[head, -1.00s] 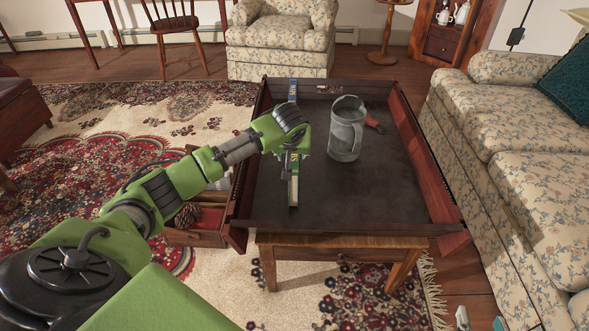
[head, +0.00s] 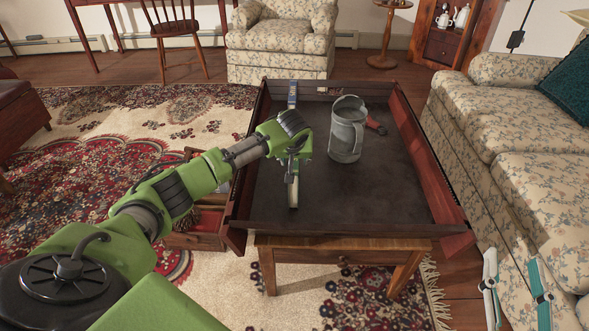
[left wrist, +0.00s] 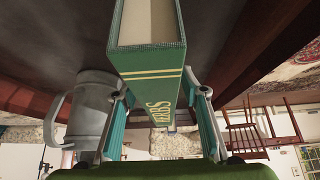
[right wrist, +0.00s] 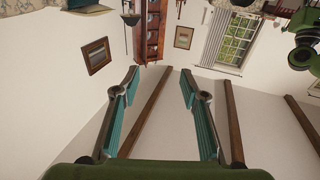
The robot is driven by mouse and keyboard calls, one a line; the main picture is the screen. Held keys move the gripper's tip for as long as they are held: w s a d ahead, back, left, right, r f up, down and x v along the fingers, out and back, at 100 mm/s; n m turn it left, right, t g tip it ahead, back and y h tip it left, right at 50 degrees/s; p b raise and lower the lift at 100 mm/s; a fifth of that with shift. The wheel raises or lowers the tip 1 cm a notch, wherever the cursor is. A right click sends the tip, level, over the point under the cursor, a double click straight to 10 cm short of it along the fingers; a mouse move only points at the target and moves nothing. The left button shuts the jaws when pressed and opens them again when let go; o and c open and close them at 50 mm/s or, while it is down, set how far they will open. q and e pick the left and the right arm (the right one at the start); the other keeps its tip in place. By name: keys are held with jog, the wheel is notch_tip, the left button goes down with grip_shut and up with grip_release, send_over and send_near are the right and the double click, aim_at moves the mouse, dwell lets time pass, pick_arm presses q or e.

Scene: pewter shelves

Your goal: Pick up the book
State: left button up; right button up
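A green book (head: 294,190) with pale pages stands on edge in the dark tray-topped table (head: 380,205), left of the metal pitcher (head: 347,130). In the left wrist view the book (left wrist: 155,75) shows its green cover edge with gold bands and lettering. My left gripper (head: 294,160) is above the book, pointing down. Its teal fingers (left wrist: 158,100) are open on either side of the book; firm contact is not visible. My right gripper (head: 516,285) is open and empty at the lower right, before the sofa.
The tray has raised reddish walls. The floral sofa (head: 510,130) is close on the right. An open drawer (head: 195,240) sits left of the table. The tray's right front is clear.

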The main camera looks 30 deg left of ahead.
pick_arm(q)
grip_shut()
jog(key=shift+r, duration=0.1)
